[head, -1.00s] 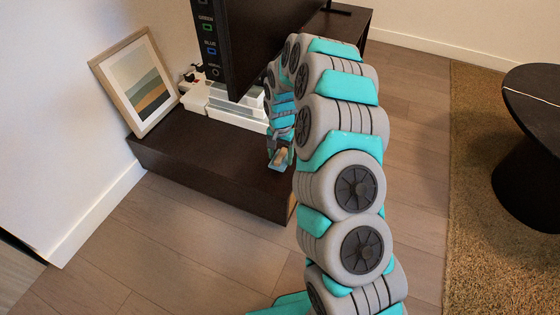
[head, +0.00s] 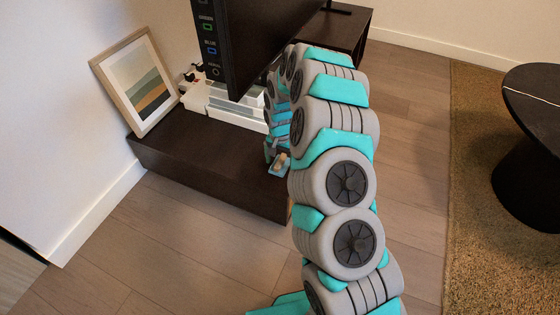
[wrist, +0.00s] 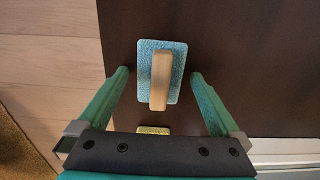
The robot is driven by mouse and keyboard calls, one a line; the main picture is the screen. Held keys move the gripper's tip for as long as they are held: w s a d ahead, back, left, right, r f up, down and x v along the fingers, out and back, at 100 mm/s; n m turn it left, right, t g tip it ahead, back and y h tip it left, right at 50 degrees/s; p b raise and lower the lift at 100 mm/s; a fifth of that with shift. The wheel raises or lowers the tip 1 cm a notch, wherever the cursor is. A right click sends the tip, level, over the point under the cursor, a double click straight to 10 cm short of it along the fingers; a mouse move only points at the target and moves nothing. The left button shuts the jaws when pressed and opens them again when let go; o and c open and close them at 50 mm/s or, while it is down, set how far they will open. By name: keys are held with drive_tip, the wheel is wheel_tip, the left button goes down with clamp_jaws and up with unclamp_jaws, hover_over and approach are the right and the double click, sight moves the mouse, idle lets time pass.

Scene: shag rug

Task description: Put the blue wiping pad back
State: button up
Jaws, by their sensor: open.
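The blue wiping pad (wrist: 145,60) is a light-blue textured rectangle with a wooden handle on top. In the wrist view it is over the dark brown bench top, between the fingers of my gripper (wrist: 160,74). The gripper is open, with a gap on each side of the pad. In the head view the pad (head: 277,171) shows small at the right end of the low bench, just beyond my arm. The gripper (head: 271,152) is mostly hidden there behind my arm links.
The dark low bench (head: 200,165) carries a framed picture (head: 138,82), a white box-like thing (head: 197,97) and a TV (head: 270,40). A yellow piece (wrist: 153,130) lies behind the pad, partly hidden by my gripper. A black round table (head: 535,130) stands right.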

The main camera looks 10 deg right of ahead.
sight(280, 161)
wheel_tip(280, 161, up, 11)
drive_tip(key=s+a+r+n, duration=0.2)
drive_tip(key=s+r+n, duration=0.1)
drive_tip(key=s+r, duration=0.7)
drive_tip(key=s+r+n, duration=0.1)
drive_tip(key=s+r, duration=0.1)
drive_tip(key=s, duration=0.9)
drive_tip(key=s+d+r+n+g, duration=0.1)
drive_tip(key=s+r, duration=0.2)
drive_tip(key=s, duration=0.8)
drive_tip(key=s+d+r+n, duration=0.1)
drive_tip(key=s+r+n, duration=0.1)
drive_tip(key=s, duration=0.9)
drive_tip(key=shift+s+r+g, duration=0.15)
drive_tip(key=shift+r+g, duration=0.25)
drive_tip(key=shift+d, duration=0.1)
drive_tip(key=shift+r+p, duration=0.85)
drive_tip(key=shift+r, duration=0.15)
